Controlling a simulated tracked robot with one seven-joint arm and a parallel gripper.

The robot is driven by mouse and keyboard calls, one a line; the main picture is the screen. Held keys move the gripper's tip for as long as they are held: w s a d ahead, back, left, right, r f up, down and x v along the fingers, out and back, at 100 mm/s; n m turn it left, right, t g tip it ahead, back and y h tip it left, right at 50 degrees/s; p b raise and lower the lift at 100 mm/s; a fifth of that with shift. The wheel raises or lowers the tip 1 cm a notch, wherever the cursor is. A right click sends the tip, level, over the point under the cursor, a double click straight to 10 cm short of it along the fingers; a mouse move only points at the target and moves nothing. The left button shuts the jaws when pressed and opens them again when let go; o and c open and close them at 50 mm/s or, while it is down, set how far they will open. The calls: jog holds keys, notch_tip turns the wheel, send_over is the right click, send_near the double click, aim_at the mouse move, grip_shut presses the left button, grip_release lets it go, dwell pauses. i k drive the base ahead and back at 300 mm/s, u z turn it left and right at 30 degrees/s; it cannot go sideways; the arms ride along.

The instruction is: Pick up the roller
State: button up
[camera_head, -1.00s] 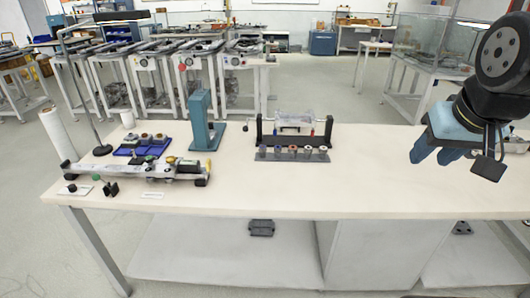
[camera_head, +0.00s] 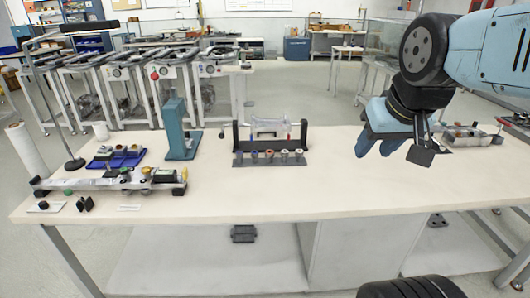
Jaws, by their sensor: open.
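A clear, pale cylinder (camera_head: 268,125) rests across a black stand (camera_head: 237,147) near the middle of the white table's back edge; it looks like the roller, though it is small in view. A row of small coloured pieces (camera_head: 269,155) stands along the front of that stand. My gripper (camera_head: 375,147) hangs above the table to the right of the stand, clear of it. Its blue fingers point down and are open, with nothing visible between them.
On the left of the table (camera_head: 280,198) are a teal upright device (camera_head: 178,128), a blue tray (camera_head: 110,161), a long grey fixture (camera_head: 103,182), a lamp (camera_head: 65,125) and a tall white cylinder (camera_head: 27,152). A small assembly (camera_head: 467,134) stands at the right. The front middle is clear.

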aim_at(269, 153)
jog(key=u, duration=0.35)
jog(key=i, duration=0.95)
jog(key=z, duration=0.4)
